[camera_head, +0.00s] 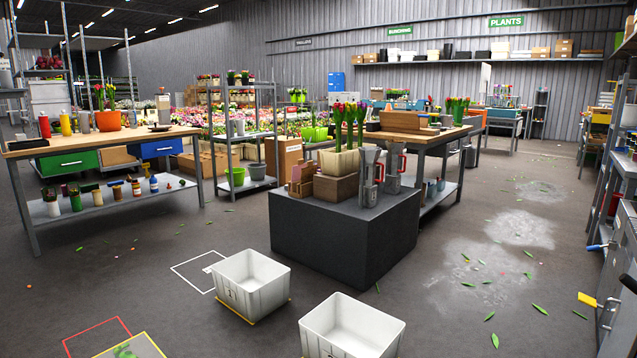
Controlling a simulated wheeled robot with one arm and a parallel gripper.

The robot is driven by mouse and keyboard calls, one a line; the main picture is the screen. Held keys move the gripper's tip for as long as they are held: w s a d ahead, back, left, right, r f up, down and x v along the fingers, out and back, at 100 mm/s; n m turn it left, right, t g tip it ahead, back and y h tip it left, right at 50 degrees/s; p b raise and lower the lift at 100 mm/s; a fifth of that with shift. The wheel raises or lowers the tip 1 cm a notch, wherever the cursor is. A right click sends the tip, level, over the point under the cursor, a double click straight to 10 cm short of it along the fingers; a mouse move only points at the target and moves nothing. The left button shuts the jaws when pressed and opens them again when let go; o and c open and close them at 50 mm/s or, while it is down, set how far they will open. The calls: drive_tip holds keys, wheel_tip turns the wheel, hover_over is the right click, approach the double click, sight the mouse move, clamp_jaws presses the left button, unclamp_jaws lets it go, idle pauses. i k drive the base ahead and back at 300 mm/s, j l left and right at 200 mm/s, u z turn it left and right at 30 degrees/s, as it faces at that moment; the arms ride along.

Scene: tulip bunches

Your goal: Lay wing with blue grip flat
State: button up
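A small blue grip (595,247) with a pale rod sticks out to the left from the grey metal furniture at the right edge. The wing that it belongs to is not clear; the grey parts behind it are cut off by the picture's edge, and I cannot tell whether it hangs or lies flat. Lower down, a yellow grip (587,299) sticks out from the same side. My gripper is not in view.
A dark block (340,235) with tulips and metal jugs stands in the middle. Two white crates (251,287) (350,325) are on the floor in front. A wooden-topped bench (100,141) stands left. The floor aisle right of the block is open, with scattered leaves and pale patches.

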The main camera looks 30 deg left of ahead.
sight(394, 119)
drive_tip(key=u, duration=1.1)
drive_tip(key=i+l+z, duration=0.1)
drive_tip(key=i+z, duration=0.3)
drive_tip(key=i, duration=0.2)
drive_tip(key=i+j+z, duration=0.1)
drive_tip(key=i+z, duration=0.25)
drive_tip(key=i, duration=0.25)
drive_tip(key=i+l+z, duration=0.35)
drive_tip(key=i, duration=0.7)
drive_tip(key=i+j+z, duration=0.2)
drive_tip(key=i+z, duration=0.15)
drive_tip(key=i, duration=0.7)
drive_tip(key=i+j, duration=0.1)
drive_tip(key=i, duration=1)
drive_tip(key=i+j, duration=0.1)
drive_tip(key=i, duration=1)
drive_tip(key=i+z, duration=0.15)
drive_tip(key=i, duration=0.55)
drive_tip(key=i+j+z, duration=0.1)
drive_tip(key=i, duration=0.6)
drive_tip(key=i+j+z, duration=0.15)
drive_tip(key=i, duration=0.55)
drive_tip(key=i+u, duration=0.4)
drive_tip(key=i+l+u, duration=0.2)
drive_tip(key=u, duration=0.2)
drive_tip(key=i+l+u, duration=0.25)
drive_tip(key=u, duration=2.45)
